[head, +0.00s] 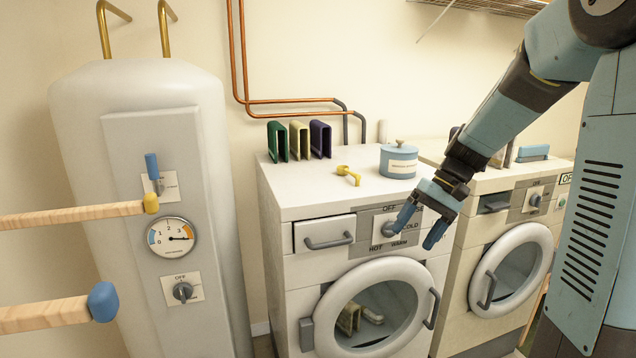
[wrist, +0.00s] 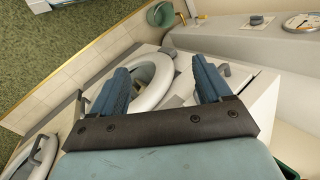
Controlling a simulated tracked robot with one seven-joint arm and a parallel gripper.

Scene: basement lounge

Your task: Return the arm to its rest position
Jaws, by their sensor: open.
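My gripper (head: 421,224) is open and empty, with its two blue fingers apart. In the head view it hangs in front of the left washing machine (head: 293,270), close to the temperature knob (head: 391,228) on its control panel. I cannot tell whether a finger touches the knob. My arm reaches down to it from the upper right. The gripper also shows in the wrist view (wrist: 162,88), with the washer's round door (wrist: 153,82) beyond and between its fingers.
On the left washer's top stand a blue canister (head: 398,163), a yellow object (head: 348,174) and several upright coloured items (head: 298,140). A second washer (head: 510,270) stands to the right. A white boiler (head: 75,150) stands left, with wooden bars (head: 70,216) in front.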

